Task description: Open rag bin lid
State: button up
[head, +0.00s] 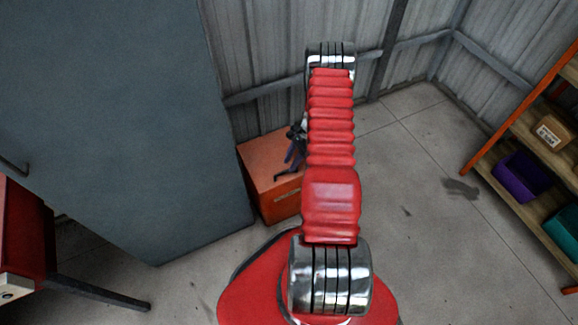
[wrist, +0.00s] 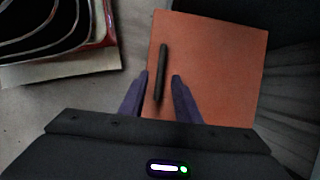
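The rag bin is an orange box (head: 270,168) on the floor against the corrugated wall, partly hidden behind my red arm in the head view. In the wrist view its flat orange lid (wrist: 225,70) lies below my gripper and looks closed. A dark bar handle (wrist: 161,72) runs along the lid near its left edge. My gripper (wrist: 159,77) is open, its two purple fingers apart, with the near part of the handle between them in the picture. I cannot tell whether the fingers touch it. In the head view my gripper (head: 290,160) shows beside my arm, over the bin.
A tall grey cabinet (head: 120,120) stands close left of the bin. A shelf rack at the right holds a cardboard box (head: 553,132), a purple bin (head: 522,176) and a teal bin (head: 564,232). The concrete floor (head: 430,180) between bin and rack is clear.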

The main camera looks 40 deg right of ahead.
aim_at(287, 170)
jog(key=shift+x, duration=1.55)
jog(key=shift+c, duration=0.6)
grip_shut()
jog(key=shift+d, duration=0.2)
jog(key=shift+a+r, duration=0.1)
jog(key=shift+a, duration=0.05)
